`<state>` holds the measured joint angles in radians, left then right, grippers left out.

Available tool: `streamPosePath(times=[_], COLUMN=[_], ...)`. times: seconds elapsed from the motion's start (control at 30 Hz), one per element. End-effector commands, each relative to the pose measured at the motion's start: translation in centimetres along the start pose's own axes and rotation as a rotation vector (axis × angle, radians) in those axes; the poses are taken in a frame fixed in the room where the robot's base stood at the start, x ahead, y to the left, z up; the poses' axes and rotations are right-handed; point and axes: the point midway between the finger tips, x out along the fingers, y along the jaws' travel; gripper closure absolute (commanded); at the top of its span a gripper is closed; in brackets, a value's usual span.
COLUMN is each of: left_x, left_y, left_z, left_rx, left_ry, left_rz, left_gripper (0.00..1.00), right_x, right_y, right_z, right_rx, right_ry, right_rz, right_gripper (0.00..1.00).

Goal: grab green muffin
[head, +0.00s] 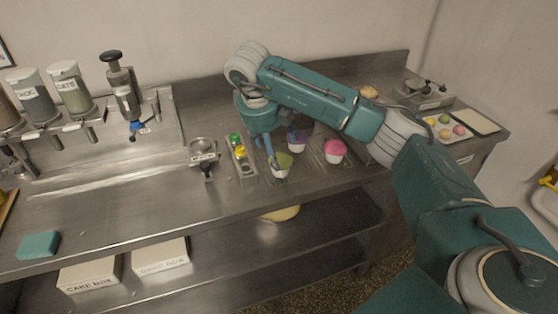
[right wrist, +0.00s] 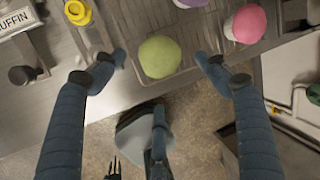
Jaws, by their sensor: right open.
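The green muffin (head: 282,164) sits in a pale cup on the metal counter (head: 217,185), near its front edge. In the right wrist view the green muffin (right wrist: 160,57) shows from above, between and just beyond the fingertips. My right gripper (head: 271,153) is open and points down at the muffin; in the right wrist view its two fingers (right wrist: 164,58) stand apart on either side, with visible gaps. Nothing is held. A purple muffin (head: 297,142) stands behind, partly hidden by my gripper, and a pink muffin (head: 335,150) stands to the right. My left gripper is out of view.
A metal holder (head: 203,152) is farther left. A tray of colored items (head: 446,129) lies at the far right. Boxes (head: 160,256) sit on the shelf below.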

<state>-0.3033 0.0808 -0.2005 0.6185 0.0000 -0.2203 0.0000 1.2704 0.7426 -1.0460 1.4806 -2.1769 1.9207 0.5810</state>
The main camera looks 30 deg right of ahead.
Motion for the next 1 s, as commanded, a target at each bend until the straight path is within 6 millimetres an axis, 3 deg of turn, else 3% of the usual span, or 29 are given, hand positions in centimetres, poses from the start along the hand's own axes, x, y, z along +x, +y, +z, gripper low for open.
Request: streamPosePath(times=[0.27, 0.53, 0.83, 0.87, 1.0], left_x=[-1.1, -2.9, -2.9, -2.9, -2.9], left_y=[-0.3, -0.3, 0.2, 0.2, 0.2], left_z=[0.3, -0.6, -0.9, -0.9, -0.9], left_rx=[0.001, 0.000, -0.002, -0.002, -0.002], left_ry=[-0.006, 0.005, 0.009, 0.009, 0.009], left_rz=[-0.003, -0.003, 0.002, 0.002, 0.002], left_gripper=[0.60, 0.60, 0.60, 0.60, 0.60], right_x=[2.4, 6.2, 7.0, 7.0, 7.0], right_y=[-0.1, -0.2, -0.1, -0.1, -0.1], right_z=[0.0, 0.2, 0.2, 0.2, 0.2], right_rx=[0.000, -0.001, -0.001, -0.001, -0.001], right_ry=[0.003, 0.002, -0.001, -0.001, -0.001], right_rz=[0.001, 0.003, 0.003, 0.003, 0.003], right_gripper=[0.26, 0.26, 0.26, 0.28, 0.56])
